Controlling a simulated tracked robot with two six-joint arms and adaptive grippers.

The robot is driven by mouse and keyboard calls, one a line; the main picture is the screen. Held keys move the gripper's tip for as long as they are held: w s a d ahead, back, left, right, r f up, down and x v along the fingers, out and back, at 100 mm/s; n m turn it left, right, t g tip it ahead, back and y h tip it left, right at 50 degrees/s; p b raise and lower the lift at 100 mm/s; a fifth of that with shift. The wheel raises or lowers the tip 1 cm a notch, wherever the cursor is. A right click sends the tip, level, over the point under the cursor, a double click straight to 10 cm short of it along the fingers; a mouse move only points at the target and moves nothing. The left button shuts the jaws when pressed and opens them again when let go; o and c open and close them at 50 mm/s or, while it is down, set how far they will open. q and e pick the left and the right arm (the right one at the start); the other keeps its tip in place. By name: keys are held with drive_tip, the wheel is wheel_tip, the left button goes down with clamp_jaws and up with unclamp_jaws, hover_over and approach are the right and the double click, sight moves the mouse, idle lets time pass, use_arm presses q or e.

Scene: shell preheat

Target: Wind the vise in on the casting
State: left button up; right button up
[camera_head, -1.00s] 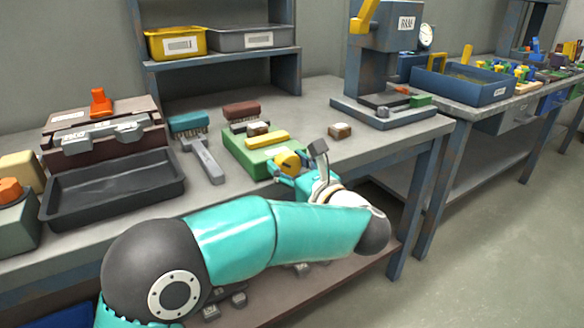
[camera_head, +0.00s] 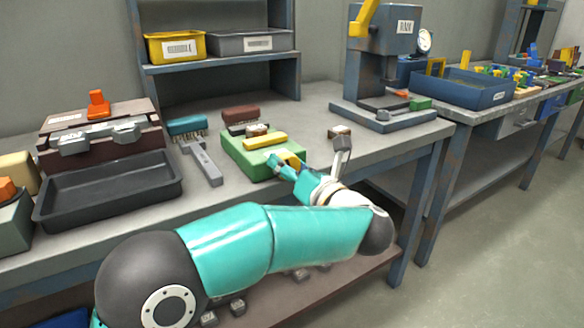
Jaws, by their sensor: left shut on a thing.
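The green vise (camera_head: 240,161) sits on the bench near its front edge, with a yellow bar-shaped jaw (camera_head: 266,140) on top. A small brown and grey piece (camera_head: 257,130), apparently the casting, lies behind the yellow bar; whether the bar touches it is unclear. A yellow knob or handle (camera_head: 293,159) is at the vise's front right. My left gripper (camera_head: 283,164), with teal fingers, is shut on this handle and partly hides it. My right gripper is not in view.
Left of the vise are a grey hammer-like tool (camera_head: 206,164), a teal brush (camera_head: 187,125) and a black tray (camera_head: 110,197). Behind is a dark red brush (camera_head: 240,114). Another small brown piece (camera_head: 340,130) and a press (camera_head: 383,60) stand to the right.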

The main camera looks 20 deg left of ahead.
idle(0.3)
use_arm(q)
drive_tip(key=o, duration=1.2)
drive_tip(key=shift+a, duration=0.1)
drive_tip(key=shift+c, duration=0.2)
drive_tip(key=v, duration=1.2)
drive_tip(key=shift+f, duration=0.1)
